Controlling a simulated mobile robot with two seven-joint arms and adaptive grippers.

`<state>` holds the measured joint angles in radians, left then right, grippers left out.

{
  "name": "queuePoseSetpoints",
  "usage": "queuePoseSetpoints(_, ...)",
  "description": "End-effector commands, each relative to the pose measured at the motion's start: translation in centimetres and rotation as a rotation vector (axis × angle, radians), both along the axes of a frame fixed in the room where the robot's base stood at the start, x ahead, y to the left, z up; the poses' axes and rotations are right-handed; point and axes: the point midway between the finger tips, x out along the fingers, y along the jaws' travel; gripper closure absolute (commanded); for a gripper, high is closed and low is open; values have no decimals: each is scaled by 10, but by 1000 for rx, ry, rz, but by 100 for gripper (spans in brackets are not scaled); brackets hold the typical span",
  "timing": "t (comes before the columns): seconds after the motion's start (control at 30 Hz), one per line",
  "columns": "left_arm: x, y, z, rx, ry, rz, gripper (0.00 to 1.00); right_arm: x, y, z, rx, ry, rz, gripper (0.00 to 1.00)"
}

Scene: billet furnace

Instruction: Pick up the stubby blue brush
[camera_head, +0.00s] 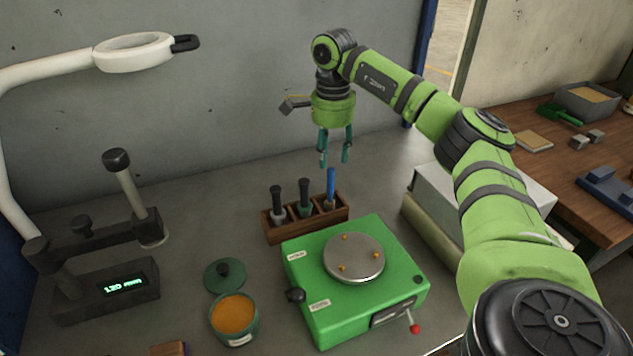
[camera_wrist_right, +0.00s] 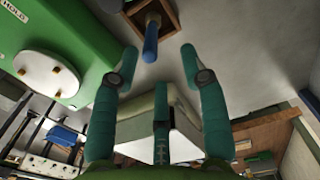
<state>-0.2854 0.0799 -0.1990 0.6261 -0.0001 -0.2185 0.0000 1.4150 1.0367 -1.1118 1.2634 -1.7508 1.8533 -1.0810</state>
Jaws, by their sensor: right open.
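The blue brush (camera_head: 331,186) stands upright in the right compartment of a small wooden holder (camera_head: 287,231), with its blue handle up. In the right wrist view the blue brush (camera_wrist_right: 151,40) shows just beyond the fingertips, slightly left of the middle between them. My right gripper (camera_head: 335,157) points down above the holder, its teal fingers apart and empty. The fingertips are close above the top of the brush in the head view. The fingers also show in the right wrist view (camera_wrist_right: 160,62). Its lower end is hidden inside the holder. My left gripper is not in view.
Two dark-handled tools (camera_head: 304,196) stand in the holder's other compartments. A green box with a round metal plate (camera_head: 354,258) is close in front. A pot of orange powder (camera_head: 234,316) stands at front left. A pale block (camera_head: 430,195) is to the right.

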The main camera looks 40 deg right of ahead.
Motion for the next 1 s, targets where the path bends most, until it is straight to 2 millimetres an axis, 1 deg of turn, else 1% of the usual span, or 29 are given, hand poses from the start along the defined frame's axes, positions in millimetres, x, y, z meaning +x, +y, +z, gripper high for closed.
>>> queuePoseSetpoints(0.2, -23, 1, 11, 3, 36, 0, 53, -2, 3, -23, -1, 4, 0, 56)
queuePoseSetpoints(0.33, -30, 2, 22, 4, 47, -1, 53, -5, 7, -42, 0, 7, 1, 56)
queuePoseSetpoints(0.4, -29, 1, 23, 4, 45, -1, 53, -4, 7, -53, 1, 5, -1, 56)
queuePoseSetpoints(0.5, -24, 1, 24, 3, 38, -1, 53, -4, 7, -62, 0, 3, 0, 56)
queuePoseSetpoints(0.73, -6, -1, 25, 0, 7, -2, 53, -3, 7, -65, 0, 1, 0, 56)
queuePoseSetpoints(0.77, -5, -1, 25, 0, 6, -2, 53, -3, 7, -65, 0, 1, 0, 60)
queuePoseSetpoints(0.8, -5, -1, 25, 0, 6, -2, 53, -3, 7, -65, 0, 1, 0, 76)
queuePoseSetpoints(0.87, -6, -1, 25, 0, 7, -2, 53, -3, 7, -64, 0, 1, 0, 100)
queuePoseSetpoints(1.0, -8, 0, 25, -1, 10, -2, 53, -3, 7, -64, 0, 1, 0, 100)
